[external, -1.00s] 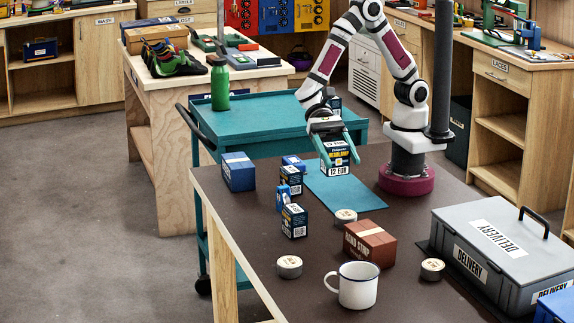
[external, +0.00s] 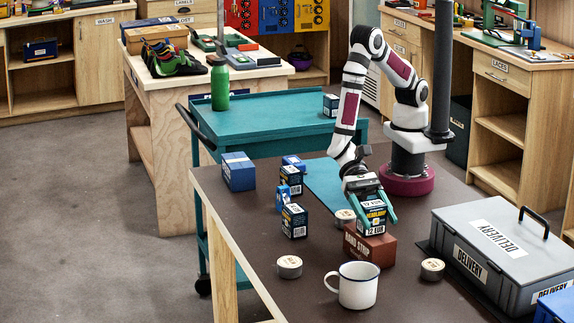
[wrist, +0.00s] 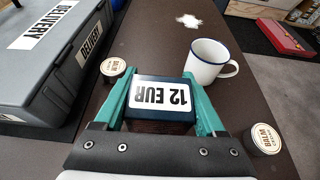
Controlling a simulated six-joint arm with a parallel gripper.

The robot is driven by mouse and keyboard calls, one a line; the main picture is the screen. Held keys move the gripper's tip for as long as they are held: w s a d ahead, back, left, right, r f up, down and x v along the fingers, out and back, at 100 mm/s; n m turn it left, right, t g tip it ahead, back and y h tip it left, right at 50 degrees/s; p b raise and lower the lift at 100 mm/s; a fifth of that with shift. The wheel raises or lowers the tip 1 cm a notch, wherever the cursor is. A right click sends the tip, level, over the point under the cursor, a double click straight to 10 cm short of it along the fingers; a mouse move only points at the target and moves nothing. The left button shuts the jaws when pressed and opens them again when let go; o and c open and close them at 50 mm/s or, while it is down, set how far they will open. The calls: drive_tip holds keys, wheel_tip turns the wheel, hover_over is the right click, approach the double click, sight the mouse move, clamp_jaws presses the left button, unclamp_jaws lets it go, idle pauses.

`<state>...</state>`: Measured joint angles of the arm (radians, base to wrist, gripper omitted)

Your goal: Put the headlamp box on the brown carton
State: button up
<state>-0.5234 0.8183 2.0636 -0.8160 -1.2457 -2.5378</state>
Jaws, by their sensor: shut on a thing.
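My gripper (external: 372,203) has teal fingers and is shut on the headlamp box (external: 373,219), a dark box with a yellow and white label. In the wrist view the box (wrist: 160,97) sits between the fingers with its "12 EUR" face showing. The brown carton (external: 369,248), marked "HAND STRIP", stands on the dark table. The headlamp box is directly over the carton, upright, its lower edge at or just above the carton's top. I cannot tell whether they touch. In the wrist view the carton is mostly hidden under the held box.
A white mug (external: 357,285) stands just in front of the carton. Round tins stand right (external: 432,269), left (external: 289,266) and behind (external: 345,217) it. A grey delivery case (external: 490,250) is at right. Several small boxes (external: 294,221) stand at left.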

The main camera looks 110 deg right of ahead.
drive_tip(key=shift+f, duration=0.15)
drive_tip(key=o, duration=1.4)
drive_tip(key=shift+o, duration=0.2)
